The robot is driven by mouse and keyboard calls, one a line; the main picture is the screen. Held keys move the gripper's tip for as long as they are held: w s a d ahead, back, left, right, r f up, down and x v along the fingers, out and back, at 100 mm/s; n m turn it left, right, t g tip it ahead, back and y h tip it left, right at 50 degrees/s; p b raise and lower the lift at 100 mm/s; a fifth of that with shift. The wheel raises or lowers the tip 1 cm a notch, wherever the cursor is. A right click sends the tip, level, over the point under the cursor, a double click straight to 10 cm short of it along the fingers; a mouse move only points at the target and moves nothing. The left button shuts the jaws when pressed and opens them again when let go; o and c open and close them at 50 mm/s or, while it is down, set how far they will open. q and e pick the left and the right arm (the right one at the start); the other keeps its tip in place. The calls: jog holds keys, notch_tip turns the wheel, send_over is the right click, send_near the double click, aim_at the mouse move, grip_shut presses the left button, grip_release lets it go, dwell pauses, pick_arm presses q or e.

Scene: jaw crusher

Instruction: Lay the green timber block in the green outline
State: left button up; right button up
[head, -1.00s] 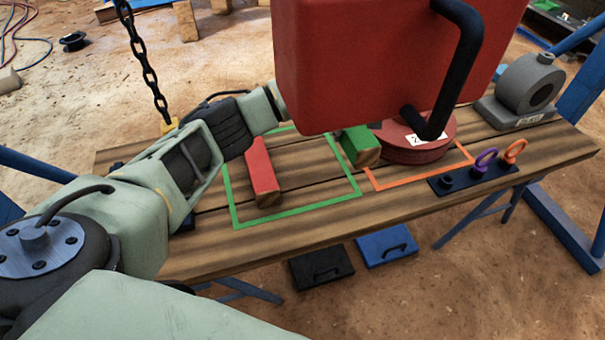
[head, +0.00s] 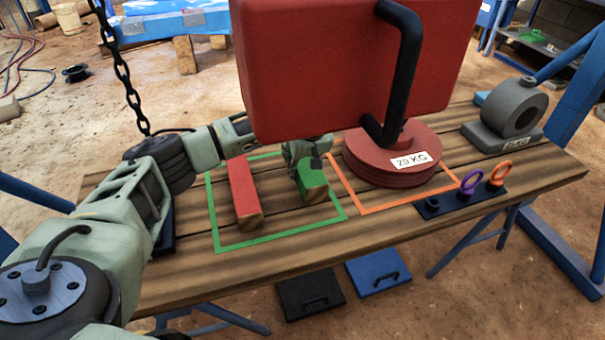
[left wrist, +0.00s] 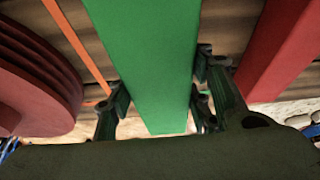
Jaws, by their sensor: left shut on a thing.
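The green timber block (head: 314,187) is inside the right part of the green outline (head: 280,237), to the right of a red timber block (head: 243,191). My left gripper (head: 306,152) is shut on the green block at its far part. In the left wrist view the green block (left wrist: 150,60) runs between the two fingers (left wrist: 165,105). I cannot tell whether the block rests on the bench or is held slightly above it. The outline's far side is partly hidden by my arm and the red case. My right gripper does not show.
A large red case (head: 320,70) with a black handle hides the area above the bench's far middle. Red weight discs (head: 375,165) stand in the orange outline (head: 400,200). A grey weight (head: 512,115) and a ring rack (head: 455,205) are at the right. A chain (head: 122,70) hangs at the left.

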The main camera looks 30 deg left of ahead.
aim_at(306, 162)
pick_arm(q)
notch_tip(306, 162, down, 3)
jog(key=shift+f+b, duration=0.1)
jog(key=shift+b, duration=0.5)
jog(key=shift+f, duration=0.35)
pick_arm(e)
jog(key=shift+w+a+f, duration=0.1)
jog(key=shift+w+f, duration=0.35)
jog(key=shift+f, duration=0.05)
pick_arm(q)
jog(key=o, duration=1.6)
jog(key=shift+f, duration=0.1)
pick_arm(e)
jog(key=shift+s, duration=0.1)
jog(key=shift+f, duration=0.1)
pick_arm(q)
jog(key=p+v, duration=0.2)
jog(key=v, duration=0.6)
jog(key=p+v, duration=0.1)
jog(key=v, duration=0.1)
jog(key=shift+s+d+r, duration=0.1)
jog(key=shift+d+r, duration=0.05)
jog(key=shift+r, duration=0.2)
jog(key=shift+v, duration=0.75)
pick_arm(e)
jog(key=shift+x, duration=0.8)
